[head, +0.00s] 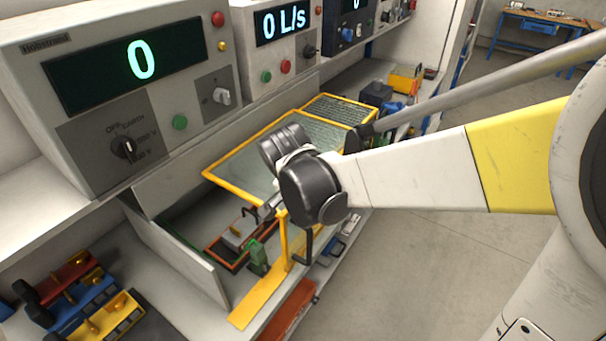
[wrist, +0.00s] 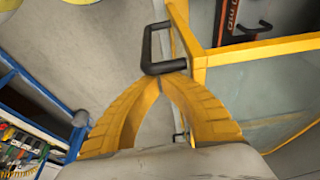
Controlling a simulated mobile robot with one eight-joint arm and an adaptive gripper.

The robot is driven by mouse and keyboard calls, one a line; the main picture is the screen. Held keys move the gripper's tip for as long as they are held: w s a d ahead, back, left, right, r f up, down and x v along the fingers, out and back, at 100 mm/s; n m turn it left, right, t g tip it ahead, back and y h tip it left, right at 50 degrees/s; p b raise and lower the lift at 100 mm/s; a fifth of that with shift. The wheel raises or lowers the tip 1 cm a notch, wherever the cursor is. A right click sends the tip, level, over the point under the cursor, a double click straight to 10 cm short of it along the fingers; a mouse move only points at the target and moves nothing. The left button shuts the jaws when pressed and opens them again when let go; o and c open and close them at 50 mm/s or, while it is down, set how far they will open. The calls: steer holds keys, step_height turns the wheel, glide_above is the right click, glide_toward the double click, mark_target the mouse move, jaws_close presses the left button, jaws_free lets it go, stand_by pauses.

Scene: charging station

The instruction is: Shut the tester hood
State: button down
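The tester hood (head: 238,177) is a clear panel in a yellow frame, raised over the tester bay in the head view. The bay's front opening is uncovered, and parts inside show. A black U-shaped handle (head: 303,248) sits on the hood's front yellow frame; it also shows in the wrist view (wrist: 150,45). In the wrist view, the yellow fingers of my gripper (wrist: 160,80) meet at their tips right by the handle's lower bar. I cannot tell whether they touch it.
A grey instrument (head: 75,120) reading 0 stands behind the bay, with a flow meter (head: 283,45) beside it. Coloured parts (head: 85,300) lie at the lower left. A green block (head: 258,257) is inside the bay. Open floor (head: 420,260) lies to the right.

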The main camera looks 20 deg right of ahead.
steer(key=s+a+p, duration=0.1)
steer(key=s+a, duration=1)
steer(key=a, duration=0.3)
steer(key=shift+s+a, duration=0.3)
steer(key=shift+a, duration=0.1)
steer(key=shift+p, duration=0.3)
